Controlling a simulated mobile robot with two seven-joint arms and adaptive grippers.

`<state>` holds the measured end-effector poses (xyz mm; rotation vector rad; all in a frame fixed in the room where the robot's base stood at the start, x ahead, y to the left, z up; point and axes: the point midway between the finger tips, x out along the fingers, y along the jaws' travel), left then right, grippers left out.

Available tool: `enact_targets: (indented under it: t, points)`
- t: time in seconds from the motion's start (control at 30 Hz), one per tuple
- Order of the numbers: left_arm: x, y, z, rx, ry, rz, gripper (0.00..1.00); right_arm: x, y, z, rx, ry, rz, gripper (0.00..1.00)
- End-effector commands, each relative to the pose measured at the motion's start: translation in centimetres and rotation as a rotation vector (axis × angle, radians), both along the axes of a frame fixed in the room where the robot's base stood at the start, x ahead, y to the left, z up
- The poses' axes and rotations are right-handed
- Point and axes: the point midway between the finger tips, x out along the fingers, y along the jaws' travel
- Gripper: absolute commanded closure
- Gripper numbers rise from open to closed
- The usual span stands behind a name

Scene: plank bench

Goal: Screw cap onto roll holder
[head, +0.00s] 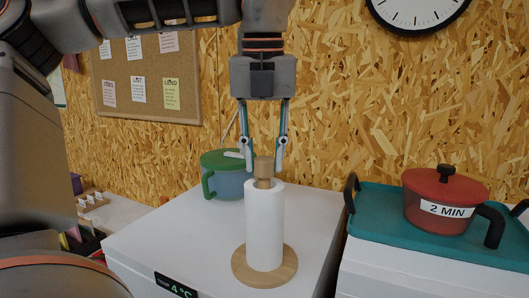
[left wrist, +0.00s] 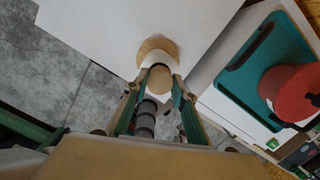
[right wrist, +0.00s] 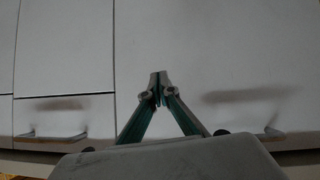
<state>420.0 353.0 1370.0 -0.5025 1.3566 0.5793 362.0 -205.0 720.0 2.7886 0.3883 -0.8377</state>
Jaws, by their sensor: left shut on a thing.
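The wooden roll holder has a round base (head: 240,268) standing upright on the white counter, with a white paper roll (head: 264,228) around its post. A light brown wooden cap (head: 263,167) sits at the top of the post, just above the roll; I cannot tell how tightly it is seated. My left gripper (head: 263,166) points down from above and is shut on the cap, one finger on each side. The cap (left wrist: 159,80) also shows between the fingers in the left wrist view. My right gripper (right wrist: 158,82) is shut and empty, facing white cabinet fronts.
A blue pot with a green lid (head: 228,160) stands behind the roll, to the left. On the right, a red pot (head: 432,192) labelled "2 MIN" sits on a teal tray (head: 372,215). A gap separates the two white surfaces. The counter (head: 185,225) is clear left of the roll.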

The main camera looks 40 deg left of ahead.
Motion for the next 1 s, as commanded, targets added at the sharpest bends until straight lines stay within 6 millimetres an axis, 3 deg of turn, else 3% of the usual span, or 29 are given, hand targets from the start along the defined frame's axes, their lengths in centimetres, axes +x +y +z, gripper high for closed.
enact_targets:
  t: [0.4,0.7,1.0]
  points:
    - [-0.02,0.04,-0.09,0.001,0.001,-0.078,0.98,-0.02,0.05,-0.06,0.001,0.000,0.001,1.00]
    - [-0.05,0.07,-0.10,0.001,0.000,-0.307,0.98,-0.06,0.05,-0.16,0.000,0.002,0.001,1.00]
    - [-0.04,0.08,-0.13,0.001,0.001,-0.324,0.98,-0.07,0.04,-0.18,0.000,0.002,0.001,1.00]
